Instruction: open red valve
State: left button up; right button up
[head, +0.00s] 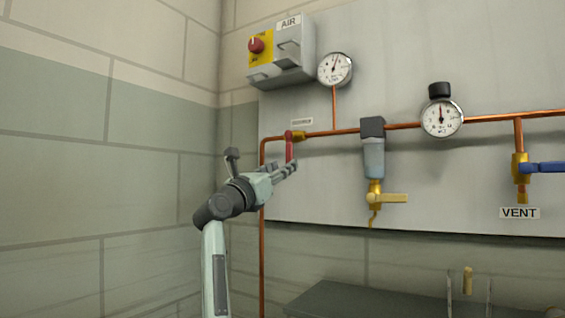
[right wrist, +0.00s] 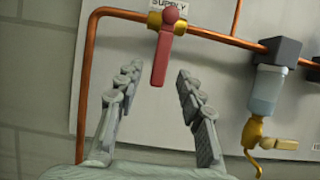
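The red valve has a red lever handle (head: 289,149) on a brass body on the copper pipe, below the small label in the head view. In the right wrist view the red handle (right wrist: 162,58) hangs down from the brass fitting under the SUPPLY label, across the pipe's line. My right gripper (head: 291,167) is at the handle's lower end in the head view. In the right wrist view my right gripper (right wrist: 158,72) is open, with its fingers spread to either side below the handle and nothing between them lower down. My left gripper is not in view.
A filter bowl with a brass drain (head: 374,158) hangs right of the valve. Two gauges, one here (head: 335,69), and a grey AIR box (head: 281,50) are on the panel. A blue-handled VENT valve (head: 545,168) is far right. A dark surface (head: 350,300) lies below.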

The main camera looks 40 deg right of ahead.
aim_at(289, 151)
jog(key=shift+x, duration=2.3)
jog(key=shift+c, duration=0.3)
grip_shut()
